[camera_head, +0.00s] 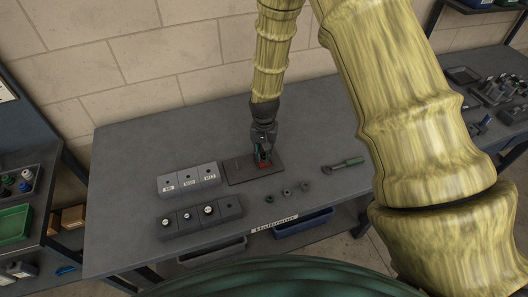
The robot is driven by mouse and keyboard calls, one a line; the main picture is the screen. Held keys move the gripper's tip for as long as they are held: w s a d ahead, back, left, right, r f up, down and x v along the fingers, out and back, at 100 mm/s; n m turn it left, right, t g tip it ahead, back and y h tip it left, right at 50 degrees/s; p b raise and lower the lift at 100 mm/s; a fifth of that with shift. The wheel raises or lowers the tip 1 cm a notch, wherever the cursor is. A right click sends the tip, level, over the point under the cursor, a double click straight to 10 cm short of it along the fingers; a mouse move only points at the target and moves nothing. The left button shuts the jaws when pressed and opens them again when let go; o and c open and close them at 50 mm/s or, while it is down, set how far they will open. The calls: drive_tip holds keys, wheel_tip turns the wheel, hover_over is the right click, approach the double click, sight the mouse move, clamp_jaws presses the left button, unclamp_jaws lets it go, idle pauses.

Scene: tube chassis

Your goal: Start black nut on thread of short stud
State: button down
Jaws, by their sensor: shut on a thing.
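My gripper (263,158) points down over the right part of a dark base plate (240,177) on the workbench. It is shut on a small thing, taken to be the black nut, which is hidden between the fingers. A thin upright stud (237,165) shows on the left part of the plate, apart from my gripper. The short stud cannot be told apart here; the gripper covers the plate's right part. A red patch (264,165) shows at the fingertips. Whether the nut touches a thread cannot be told.
Small nuts (287,193) lie in a row in front of the plate. A labelled grey block (189,180) and a dark block with round pieces (201,217) stand left. The bench's far right is crowded (495,92).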

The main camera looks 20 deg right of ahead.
drive_tip(key=shift+f+b, duration=0.4)
drive_tip(key=shift+f, duration=0.45)
drive_tip(key=c, duration=1.3)
unclamp_jaws()
drive_tip(key=shift+r, duration=6)
